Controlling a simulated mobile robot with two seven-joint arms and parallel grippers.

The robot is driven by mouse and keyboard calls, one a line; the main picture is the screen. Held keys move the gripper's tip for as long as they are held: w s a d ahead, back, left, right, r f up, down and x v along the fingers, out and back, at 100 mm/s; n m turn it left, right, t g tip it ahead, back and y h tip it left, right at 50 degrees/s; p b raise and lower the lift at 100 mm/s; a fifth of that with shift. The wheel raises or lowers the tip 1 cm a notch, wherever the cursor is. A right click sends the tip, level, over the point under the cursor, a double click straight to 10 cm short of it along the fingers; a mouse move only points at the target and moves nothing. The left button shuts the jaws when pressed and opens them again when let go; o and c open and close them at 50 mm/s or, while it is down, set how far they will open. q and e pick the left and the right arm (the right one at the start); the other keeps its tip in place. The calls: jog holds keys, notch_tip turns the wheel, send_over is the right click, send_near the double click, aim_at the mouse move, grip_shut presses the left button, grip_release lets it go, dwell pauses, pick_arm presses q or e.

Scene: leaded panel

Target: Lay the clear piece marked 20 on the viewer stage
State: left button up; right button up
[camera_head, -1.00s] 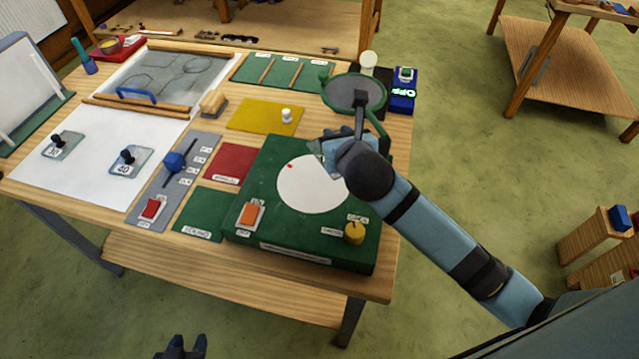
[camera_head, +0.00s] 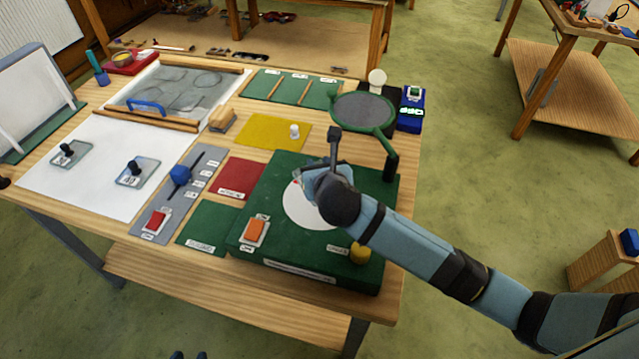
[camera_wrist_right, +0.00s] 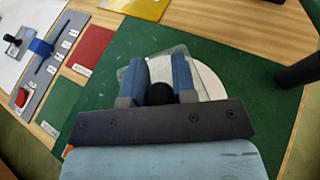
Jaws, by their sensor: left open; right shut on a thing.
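My right gripper (camera_head: 312,184) is shut on the black knob (camera_wrist_right: 160,93) of a clear piece (camera_wrist_right: 133,72). The piece is over the upper left part of the round white viewer stage (camera_head: 307,208), which also shows in the right wrist view (camera_wrist_right: 210,81). The fingers and wrist hide much of the piece; I cannot read its mark or tell whether it touches the stage. My left gripper (camera_head: 188,355) barely shows at the bottom edge, with two dark fingertips apart and nothing seen between them.
The stage is on a green base (camera_head: 285,255) with an orange switch (camera_head: 255,230) and yellow knob (camera_head: 360,253). A green-rimmed round disc on a post (camera_head: 362,113) stands behind it. Two clear pieces with black knobs (camera_head: 70,153) (camera_head: 137,172) lie on the white sheet (camera_head: 95,190).

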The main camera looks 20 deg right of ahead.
jog(key=shift+f, duration=2.85)
jog(key=shift+f, duration=0.1)
jog(key=o, duration=0.8)
jog(key=shift+s, duration=0.1)
jog(key=b+v, duration=0.1)
jog(key=v, duration=1)
jog(key=shift+s, duration=0.2)
jog(key=shift+s+r, duration=0.25)
